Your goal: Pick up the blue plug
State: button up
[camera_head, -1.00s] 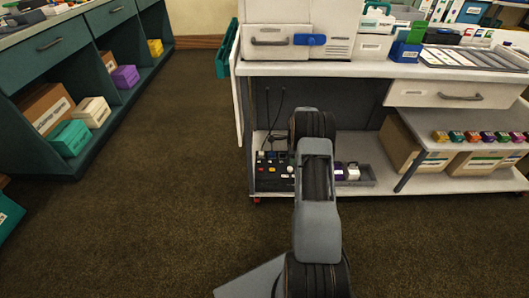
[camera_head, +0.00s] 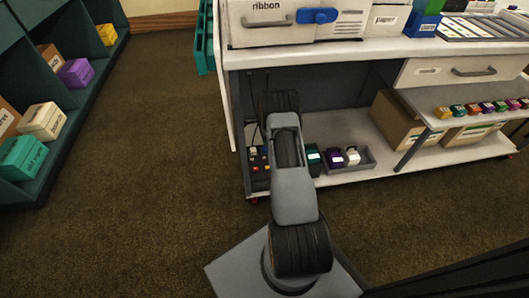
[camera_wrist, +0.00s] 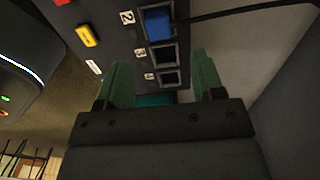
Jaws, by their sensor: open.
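The blue plug (camera_wrist: 158,23) sits in a socket beside the label "2" on a dark panel (camera_wrist: 108,20) in the wrist view. A black cable runs from near it to the upper right. My gripper (camera_wrist: 160,60) is open, its two green fingers apart and pointing toward the panel. The plug lies ahead of the fingertips, roughly in line with the gap, and nothing shows between the fingers as gripped. Two dark, empty-looking sockets (camera_wrist: 162,55) lie below the plug. In the head view the panel (camera_head: 257,176) is partly hidden by my arm, and my gripper is hidden.
The panel stands on the low shelf under a white bench (camera_head: 350,50). A grey tray (camera_head: 368,161) with small boxes is to its right. Red and yellow buttons (camera_wrist: 88,36) are left of the sockets. Open carpet (camera_head: 150,190) lies left.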

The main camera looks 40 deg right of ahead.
jog(key=shift+a+f+b, duration=0.1)
jog(key=shift+f+b, duration=1.55)
jog(key=shift+f, duration=1.95)
jog(key=c, duration=1)
